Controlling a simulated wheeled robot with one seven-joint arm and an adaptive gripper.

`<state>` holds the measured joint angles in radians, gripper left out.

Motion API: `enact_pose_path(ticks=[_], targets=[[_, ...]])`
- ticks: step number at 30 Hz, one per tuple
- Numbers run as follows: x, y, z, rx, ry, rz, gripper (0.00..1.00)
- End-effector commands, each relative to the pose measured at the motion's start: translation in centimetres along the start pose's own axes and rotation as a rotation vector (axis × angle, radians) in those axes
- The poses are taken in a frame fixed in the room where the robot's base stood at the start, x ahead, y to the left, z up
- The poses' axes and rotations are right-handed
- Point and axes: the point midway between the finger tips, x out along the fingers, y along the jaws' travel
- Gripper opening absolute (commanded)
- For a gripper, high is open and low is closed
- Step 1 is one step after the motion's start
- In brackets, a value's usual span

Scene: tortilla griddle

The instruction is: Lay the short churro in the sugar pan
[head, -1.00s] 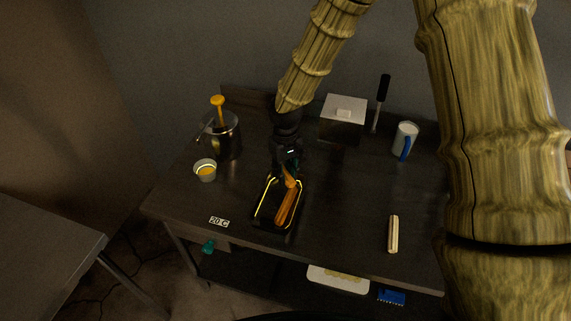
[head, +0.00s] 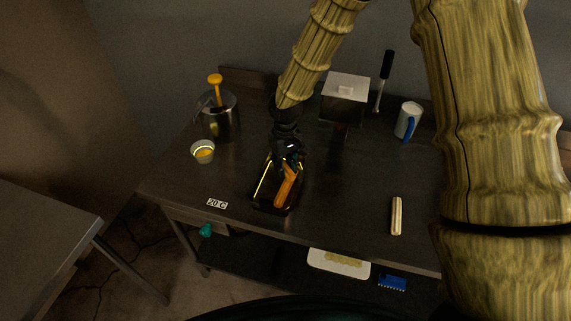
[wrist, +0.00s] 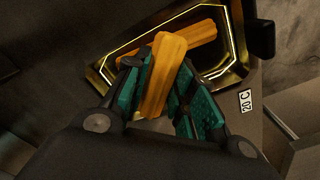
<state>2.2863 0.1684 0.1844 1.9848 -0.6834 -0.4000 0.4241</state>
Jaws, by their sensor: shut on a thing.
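My gripper (head: 292,162) is over the far end of the sugar pan. In the wrist view its teal-padded fingers (wrist: 160,92) are shut on the short churro (wrist: 165,72), an orange-brown ridged stick. The held churro also shows in the head view (head: 291,172), tilted over the pan. The sugar pan (wrist: 103,70) is a dark tray with a bright yellow rim; it also shows in the head view (head: 258,201). Another churro (wrist: 195,38) lies in it, partly behind the held one. I cannot tell whether the held churro touches the pan or that churro.
A metal pot (head: 222,122) and a small cup (head: 203,153) stand to the left. A lidded box (head: 345,88) and a white mug (head: 407,121) are at the back. A pale ridged stick (head: 396,216) lies at the right. The table between pan and stick is clear.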

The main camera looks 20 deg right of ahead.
Motion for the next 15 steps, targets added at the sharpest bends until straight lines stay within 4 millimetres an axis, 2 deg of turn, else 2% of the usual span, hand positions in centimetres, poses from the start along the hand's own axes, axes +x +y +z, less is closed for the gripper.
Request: enact_pose_path(ticks=[5,6,9,15], targets=[[-0.06,0.0,-0.01,0.0,0.0,0.0,0.07],[-0.07,0.0,-0.01,0.0,0.0,0.0,0.33],[-0.06,0.0,0.0,0.0,0.0,0.0,0.51],[-0.07,0.01,0.0,0.001,0.0,0.0,0.51]])
